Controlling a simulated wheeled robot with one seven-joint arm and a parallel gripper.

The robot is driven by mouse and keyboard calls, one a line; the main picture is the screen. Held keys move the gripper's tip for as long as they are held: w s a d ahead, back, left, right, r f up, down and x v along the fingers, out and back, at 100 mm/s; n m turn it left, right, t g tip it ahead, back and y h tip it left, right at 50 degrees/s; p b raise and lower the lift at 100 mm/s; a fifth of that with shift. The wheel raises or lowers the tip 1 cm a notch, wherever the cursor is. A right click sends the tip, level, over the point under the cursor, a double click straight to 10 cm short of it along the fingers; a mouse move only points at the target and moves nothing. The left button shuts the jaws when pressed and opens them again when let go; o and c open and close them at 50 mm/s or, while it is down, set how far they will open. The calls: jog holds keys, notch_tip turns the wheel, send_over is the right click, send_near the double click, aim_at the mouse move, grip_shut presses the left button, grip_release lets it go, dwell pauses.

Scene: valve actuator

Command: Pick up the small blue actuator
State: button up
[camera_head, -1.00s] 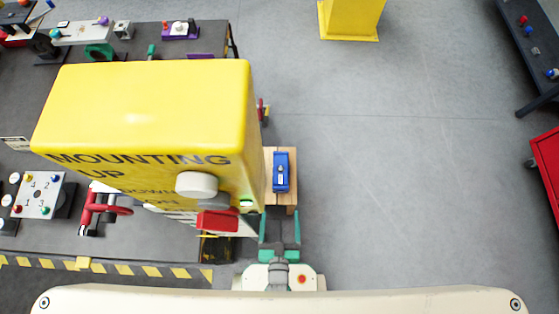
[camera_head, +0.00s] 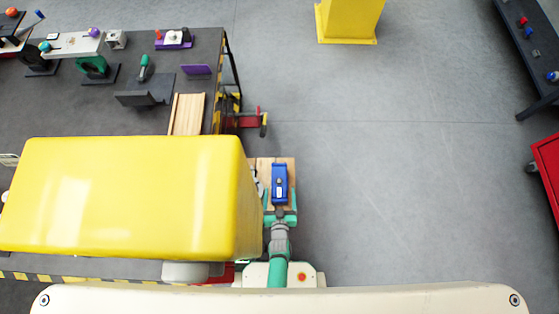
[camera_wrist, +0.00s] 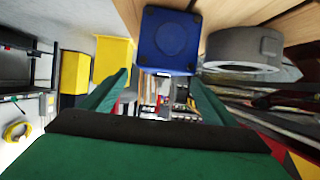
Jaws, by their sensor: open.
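The small blue actuator (camera_head: 280,183) lies on a wooden board (camera_head: 288,163) right of the dark table. It also shows in the wrist view as a dark blue square end face (camera_wrist: 168,40) with a round recess, at top centre. My gripper (camera_head: 280,216) has green fingers and sits at the actuator's near end. In the wrist view, my gripper's (camera_wrist: 160,77) fingers stand apart and nothing is clamped between them. The actuator's face shows just above the gap between the fingertips. I cannot tell whether they touch it.
A large yellow block (camera_head: 120,195) hides much of the table on the left. A red handwheel part (camera_head: 250,121) sticks out at the table's right edge. A grey ring-shaped part (camera_wrist: 243,48) lies close beside the actuator.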

aim_at(279, 184)
jog(key=x, duration=0.5)
jog(key=shift+w+a+r, duration=0.15)
jog(key=shift+w+r, duration=0.05)
jog(key=shift+w+f, duration=0.25)
jog(key=shift+w, duration=0.4)
jog(key=shift+s, duration=0.1)
jog(key=c, duration=1.9)
jog(key=shift+r, duration=0.15)
grip_shut()
